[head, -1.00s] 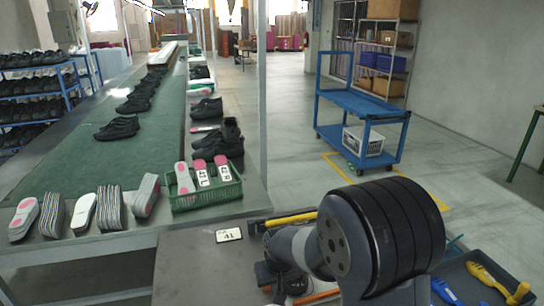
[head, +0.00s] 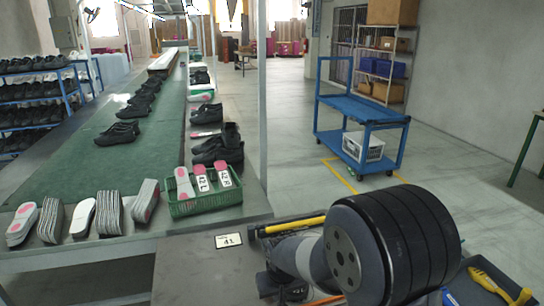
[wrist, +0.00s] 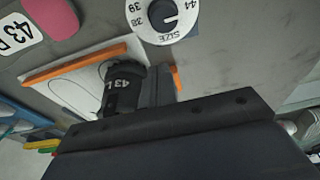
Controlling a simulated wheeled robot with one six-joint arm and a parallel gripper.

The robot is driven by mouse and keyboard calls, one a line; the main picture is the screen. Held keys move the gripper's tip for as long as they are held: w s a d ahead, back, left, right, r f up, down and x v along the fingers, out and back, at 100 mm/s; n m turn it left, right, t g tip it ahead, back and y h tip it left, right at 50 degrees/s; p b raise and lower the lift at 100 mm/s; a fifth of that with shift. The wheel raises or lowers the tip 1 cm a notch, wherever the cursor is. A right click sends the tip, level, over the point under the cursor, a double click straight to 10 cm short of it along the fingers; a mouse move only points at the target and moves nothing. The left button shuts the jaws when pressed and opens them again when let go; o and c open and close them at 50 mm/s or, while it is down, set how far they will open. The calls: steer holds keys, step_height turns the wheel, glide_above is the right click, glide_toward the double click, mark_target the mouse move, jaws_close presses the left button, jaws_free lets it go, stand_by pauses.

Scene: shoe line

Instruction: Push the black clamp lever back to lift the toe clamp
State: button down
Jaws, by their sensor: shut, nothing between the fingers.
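In the wrist view, a dark, wide block with a bolted edge fills the bottom; I take it as my gripper (wrist: 190,122), shut with nothing held. Its fingertips are not clearly seen. Just beyond its edge stands a black upright part marked 43 (wrist: 122,88), on a white plate (wrist: 72,88) between orange strips. I cannot tell whether it touches my gripper. I cannot make out the black clamp lever or the toe clamp for certain. In the head view, my arm covers much of the work area, where dark parts (head: 283,286) show only in pieces.
A white size dial (wrist: 162,18) is near the top of the wrist view. In the head view, a green basket (head: 205,200) of insoles stands on the line at left. A card (head: 228,241) lies on the grey bench. A blue cart (head: 362,108) stands behind on open floor.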

steer(key=w+p+v, duration=0.2)
steer(key=p+v, duration=0.4)
steer(key=v, duration=0.2)
steer(key=shift+a+r, duration=0.3)
steer(key=shift+r, duration=0.3)
steer(key=shift+s+f, duration=0.1)
steer(key=shift+f, duration=0.05)
steer(key=s+b+x, duration=0.2)
steer(key=b+x, duration=0.4)
steer(key=x, duration=0.2)
steer(key=shift+d+f, duration=0.3)
steer(key=shift+f, duration=0.15)
steer(key=shift+w+r, duration=0.1)
steer(key=shift+r, duration=0.05)
